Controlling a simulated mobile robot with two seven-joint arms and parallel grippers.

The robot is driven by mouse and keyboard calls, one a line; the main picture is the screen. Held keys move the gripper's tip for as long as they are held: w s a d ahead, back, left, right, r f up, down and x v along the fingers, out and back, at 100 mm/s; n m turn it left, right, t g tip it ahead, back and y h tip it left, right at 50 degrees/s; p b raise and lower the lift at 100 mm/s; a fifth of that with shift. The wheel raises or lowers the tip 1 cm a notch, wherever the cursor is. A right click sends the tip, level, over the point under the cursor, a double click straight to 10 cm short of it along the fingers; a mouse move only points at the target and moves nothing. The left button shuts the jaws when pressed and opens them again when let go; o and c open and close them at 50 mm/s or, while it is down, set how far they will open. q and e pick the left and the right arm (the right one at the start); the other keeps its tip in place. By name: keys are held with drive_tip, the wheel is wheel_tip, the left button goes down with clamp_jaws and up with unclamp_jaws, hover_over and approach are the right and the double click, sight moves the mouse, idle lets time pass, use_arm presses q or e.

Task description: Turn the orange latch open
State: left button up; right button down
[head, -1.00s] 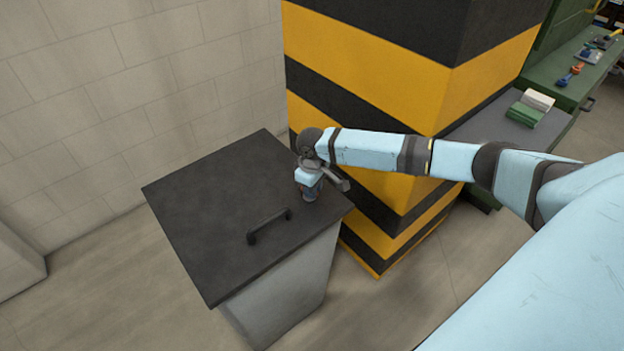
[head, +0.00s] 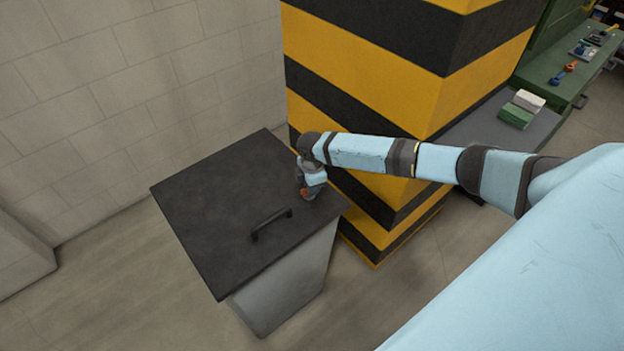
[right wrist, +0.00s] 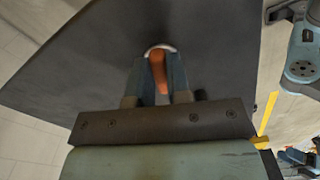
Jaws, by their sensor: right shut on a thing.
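The orange latch (right wrist: 158,68) shows in the right wrist view between the two fingers of my right gripper (right wrist: 159,78), with a pale ring around its far end. The gripper is shut on it. In the head view my right gripper (head: 308,193) points down at the right part of a dark lid, and only a small orange spot of the latch (head: 307,193) shows there. The rest of the latch is hidden by the gripper. My left gripper is in neither view.
The dark lid (head: 215,205) tops a grey bin (head: 285,285) and carries a black handle (head: 270,224). A yellow and black striped pillar (head: 400,75) stands close behind my right arm. A green bench (head: 565,85) with tools is at the far right.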

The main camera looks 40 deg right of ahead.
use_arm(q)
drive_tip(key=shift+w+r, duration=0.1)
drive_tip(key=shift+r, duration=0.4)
use_arm(e)
drive_tip(key=shift+w+n, duration=0.1)
drive_tip(key=shift+n, duration=1)
drive_tip(key=shift+a, duration=0.1)
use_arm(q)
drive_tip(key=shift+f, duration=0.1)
use_arm(e)
drive_tip(key=c, duration=1.1)
unclamp_jaws()
wheel_tip(320, 180, up, 14)
drive_tip(key=shift+f, duration=0.1)
